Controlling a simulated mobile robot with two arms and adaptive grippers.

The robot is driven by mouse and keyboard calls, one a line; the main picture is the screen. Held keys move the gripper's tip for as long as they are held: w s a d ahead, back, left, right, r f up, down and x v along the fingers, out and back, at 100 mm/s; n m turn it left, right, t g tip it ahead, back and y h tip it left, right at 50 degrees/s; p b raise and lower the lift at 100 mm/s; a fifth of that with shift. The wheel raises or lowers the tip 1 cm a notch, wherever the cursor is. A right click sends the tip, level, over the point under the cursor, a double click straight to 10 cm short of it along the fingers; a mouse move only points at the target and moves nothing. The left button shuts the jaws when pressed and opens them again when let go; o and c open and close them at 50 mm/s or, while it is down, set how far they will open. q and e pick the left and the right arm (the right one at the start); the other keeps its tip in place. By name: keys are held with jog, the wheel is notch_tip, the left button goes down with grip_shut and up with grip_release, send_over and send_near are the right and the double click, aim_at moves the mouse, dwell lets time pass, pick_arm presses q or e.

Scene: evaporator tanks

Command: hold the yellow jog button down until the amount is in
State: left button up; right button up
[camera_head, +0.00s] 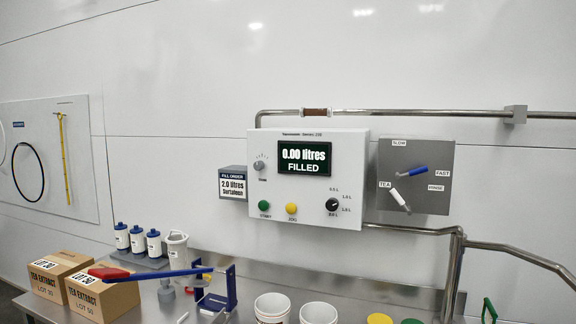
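The yellow jog button (291,208) is on the lower front of a white control box (350,160) on the wall. Nothing touches the button. The display (304,160) on the box reads "0.00 litres FILLED". A green button (264,205) is to its left and a black selector knob (332,204) with litre marks to its right. A fill order sign (232,184) beside the box reads "2.0 litres" above a second line too small to read surely. Neither of my grippers is in view.
A grey panel (430,155) with two levers is right of the box. A pipe rail (455,265) runs low at right.

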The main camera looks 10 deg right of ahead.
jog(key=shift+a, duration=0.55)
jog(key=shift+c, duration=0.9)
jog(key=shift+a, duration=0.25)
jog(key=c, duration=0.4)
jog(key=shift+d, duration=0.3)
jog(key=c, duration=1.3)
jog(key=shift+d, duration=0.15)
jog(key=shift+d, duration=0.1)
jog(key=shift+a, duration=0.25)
